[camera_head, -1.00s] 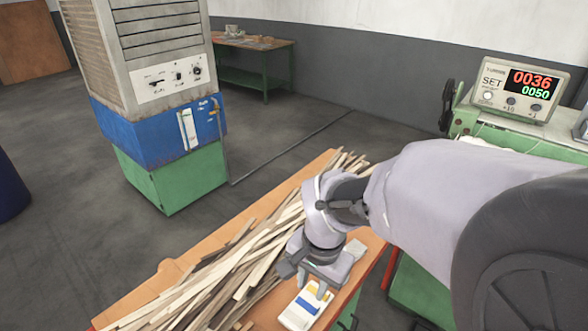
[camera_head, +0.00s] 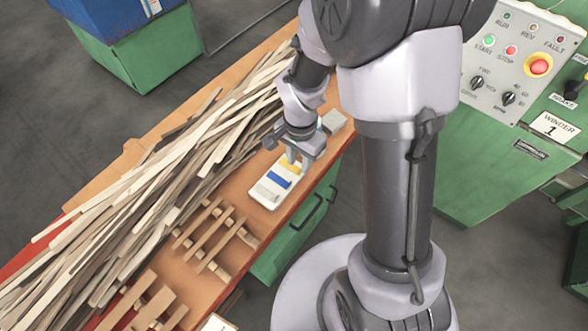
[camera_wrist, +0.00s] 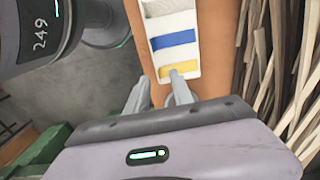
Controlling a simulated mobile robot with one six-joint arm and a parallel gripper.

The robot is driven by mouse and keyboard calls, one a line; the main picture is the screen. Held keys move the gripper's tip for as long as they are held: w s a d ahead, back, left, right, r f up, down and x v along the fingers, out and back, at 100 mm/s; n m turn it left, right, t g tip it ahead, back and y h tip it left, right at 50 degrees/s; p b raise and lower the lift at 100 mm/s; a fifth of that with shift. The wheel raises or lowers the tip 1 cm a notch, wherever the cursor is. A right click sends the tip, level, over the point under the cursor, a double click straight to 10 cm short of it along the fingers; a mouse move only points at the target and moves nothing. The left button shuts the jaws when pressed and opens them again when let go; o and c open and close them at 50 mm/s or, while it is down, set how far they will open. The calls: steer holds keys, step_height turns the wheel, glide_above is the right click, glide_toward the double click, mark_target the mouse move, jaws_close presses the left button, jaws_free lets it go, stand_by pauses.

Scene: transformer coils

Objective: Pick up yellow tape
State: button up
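The yellow tape (camera_head: 291,166) is a small flat strip at the far end of a white tray (camera_head: 265,201) on the wooden bench. It also shows in the wrist view (camera_wrist: 182,69), beside a blue strip (camera_wrist: 174,39) in the same tray. My gripper (camera_head: 293,160) points down over the yellow end. In the wrist view its two fingers (camera_wrist: 158,84) are apart with nothing seen held between them. The right fingertip overlaps the left part of the yellow tape in the picture. Whether it touches the tape cannot be told.
A large pile of wooden strips (camera_head: 150,185) lies left of the tray. A slatted wooden rack (camera_head: 212,237) stands near the tray's front. A grey block (camera_head: 334,121) lies behind the tray near the bench edge. A green control cabinet (camera_head: 490,180) stands at the right.

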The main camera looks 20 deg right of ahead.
steer(key=f, duration=0.1)
steer(key=f+b, duration=0.1)
steer(key=f, duration=0.2)
steer(key=shift+d+b, duration=0.3)
steer(key=shift+r, duration=0.15)
jaws_close()
steer(key=shift+r, duration=0.1)
